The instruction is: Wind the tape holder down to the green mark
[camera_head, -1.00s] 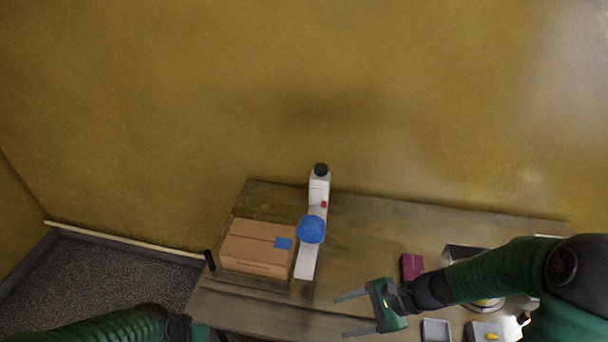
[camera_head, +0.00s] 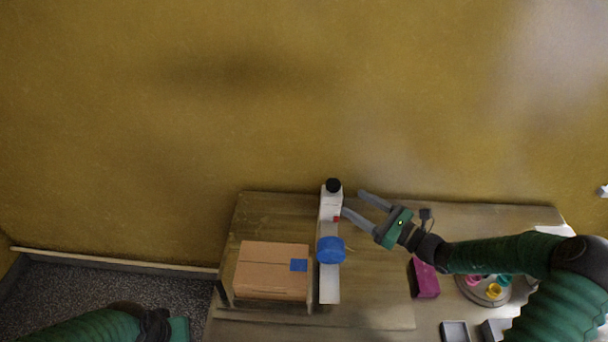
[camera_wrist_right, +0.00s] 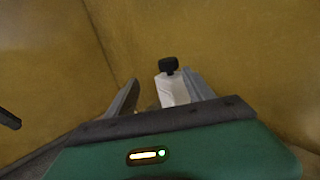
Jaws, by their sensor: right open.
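A tall white stand (camera_head: 330,208) rises beside a cardboard box, with a black knob (camera_head: 333,185) on top and a small red mark (camera_head: 337,219) on its side. A blue round part (camera_head: 331,250) sits lower on the stand; I take it for the tape holder. No green mark can be made out. My right gripper (camera_head: 352,203) is open and empty, its fingers pointing at the upper stand from the right. In the right wrist view the knob (camera_wrist_right: 168,65) and white stand top (camera_wrist_right: 172,90) show beyond and between the open fingers. My left gripper's fingers are not visible; only my left arm shows.
A cardboard box (camera_head: 272,265) with a blue label stands left of the stand. To the right are a magenta box (camera_head: 425,279), a round tray (camera_head: 486,297) with small coloured pieces, and a grey tray (camera_head: 455,331). The wall is close behind the table.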

